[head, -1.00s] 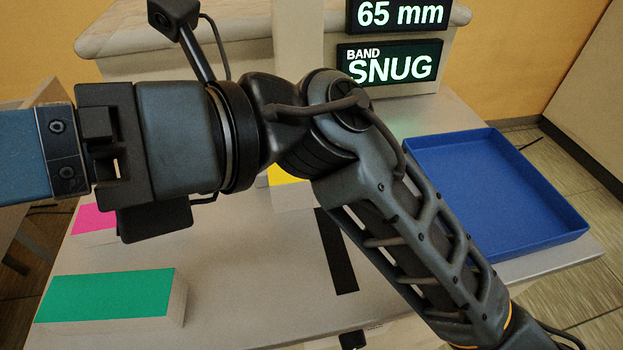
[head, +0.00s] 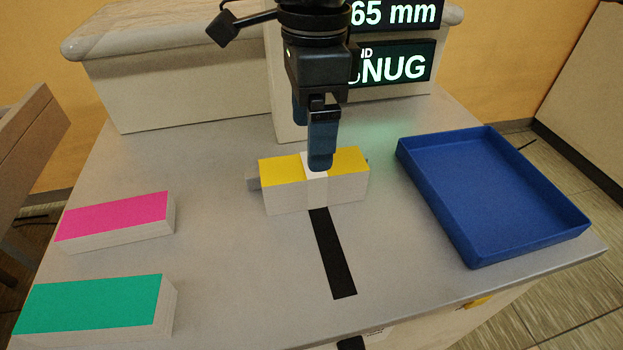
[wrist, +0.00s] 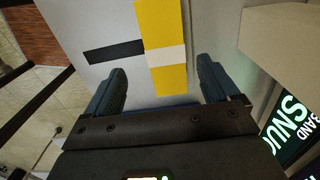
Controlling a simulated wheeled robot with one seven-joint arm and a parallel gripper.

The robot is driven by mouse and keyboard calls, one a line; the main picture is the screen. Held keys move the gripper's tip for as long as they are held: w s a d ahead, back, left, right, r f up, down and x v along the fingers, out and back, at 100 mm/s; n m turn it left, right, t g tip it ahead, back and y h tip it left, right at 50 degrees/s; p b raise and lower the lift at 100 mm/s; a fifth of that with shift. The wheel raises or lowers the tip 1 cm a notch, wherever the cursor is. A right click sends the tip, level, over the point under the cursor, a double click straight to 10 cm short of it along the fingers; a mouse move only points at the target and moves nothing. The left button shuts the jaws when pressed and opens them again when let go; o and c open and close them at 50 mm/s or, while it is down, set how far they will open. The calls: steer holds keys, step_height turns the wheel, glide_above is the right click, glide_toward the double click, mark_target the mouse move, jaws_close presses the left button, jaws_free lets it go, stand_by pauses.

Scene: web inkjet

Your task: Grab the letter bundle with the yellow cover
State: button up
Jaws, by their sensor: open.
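The letter bundle with the yellow cover (head: 282,172) lies on the grey table at the far end of a black strip, with a white band around its middle. In the wrist view the yellow-covered bundle (wrist: 172,80) lies between and beyond the fingertips. My gripper (head: 320,165) is above the bundle at its white band, fingers pointing down. In the wrist view my gripper (wrist: 163,80) is open, one finger to each side of the bundle, with gaps. Whether the fingertips reach below the cover is unclear.
A pink-covered bundle (head: 115,216) and a green-covered bundle (head: 90,305) lie at the left. An empty blue tray (head: 480,258) stands at the right. Lit signs (head: 400,64) reading "65 mm" and "SNUG" stand behind. Bare table (head: 230,270) lies in front.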

mark_target(313, 181)
steer(key=shift+w+d, duration=0.25)
steer(key=shift+d, duration=0.1)
steer(key=shift+f, duration=0.4)
steer(key=f, duration=0.6)
steer(key=shift+w+a+f, duration=0.1)
steer(key=shift+a+f, duration=0.15)
steer(key=shift+f, duration=0.15)
steer(key=c, duration=1.4)
steer(key=shift+r, duration=0.1)
steer(key=shift+r, duration=0.1)
